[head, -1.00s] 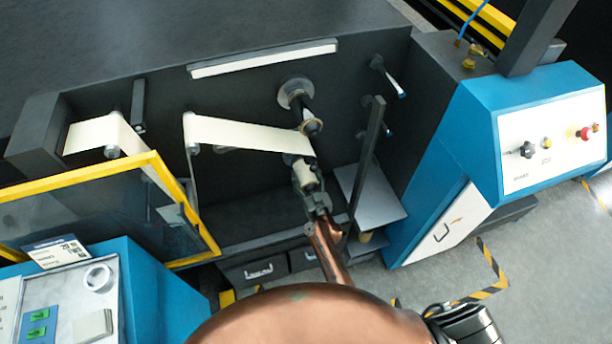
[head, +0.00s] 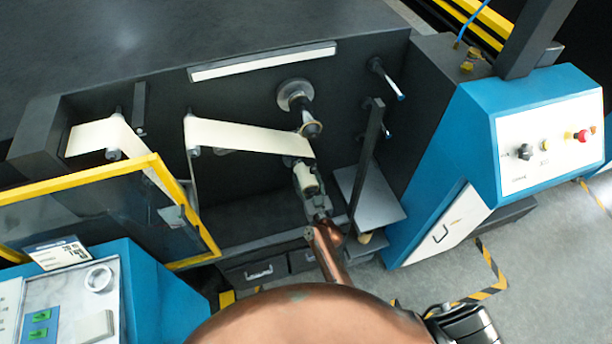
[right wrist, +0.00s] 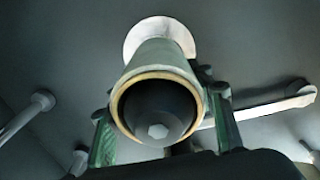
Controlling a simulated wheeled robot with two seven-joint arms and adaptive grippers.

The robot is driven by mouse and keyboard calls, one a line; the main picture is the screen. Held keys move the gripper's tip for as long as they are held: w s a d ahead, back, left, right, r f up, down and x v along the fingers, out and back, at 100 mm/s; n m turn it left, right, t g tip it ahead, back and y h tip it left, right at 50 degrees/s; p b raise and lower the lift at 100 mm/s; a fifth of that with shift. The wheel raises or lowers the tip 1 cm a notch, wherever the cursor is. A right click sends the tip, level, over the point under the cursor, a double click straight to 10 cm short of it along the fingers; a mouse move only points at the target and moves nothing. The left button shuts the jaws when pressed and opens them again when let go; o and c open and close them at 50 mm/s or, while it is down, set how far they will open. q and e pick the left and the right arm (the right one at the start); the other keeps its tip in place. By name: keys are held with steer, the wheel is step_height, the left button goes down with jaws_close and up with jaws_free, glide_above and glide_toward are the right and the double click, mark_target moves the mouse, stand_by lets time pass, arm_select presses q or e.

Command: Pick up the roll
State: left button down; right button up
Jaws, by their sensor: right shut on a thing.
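The roll (head: 307,179) is a small cream cylinder in front of the dark machine face, below the right end of the cream web in the head view. My right gripper (head: 308,187) is shut on it. In the right wrist view the roll (right wrist: 160,62) lies between my two fingers, with its tan-rimmed end facing the camera. A dark core with a hexagonal centre shows inside the rim, and a pale disc is behind it. I cannot tell whether the roll is clear of what is behind it. My left gripper is not in view.
A spindle (head: 299,101) with a round flange sticks out above the roll. The cream web (head: 245,135) runs to its left. A dark upright bar (head: 369,150) and a grey shelf (head: 378,200) stand close on the right. A yellow-framed guard (head: 110,215) is at left.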

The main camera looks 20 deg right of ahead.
steer(key=s+p, duration=0.5)
steer(key=s, duration=1.2)
steer(key=shift+d, duration=0.3)
steer(key=shift+s, duration=0.1)
steer(key=shift+r, duration=0.15)
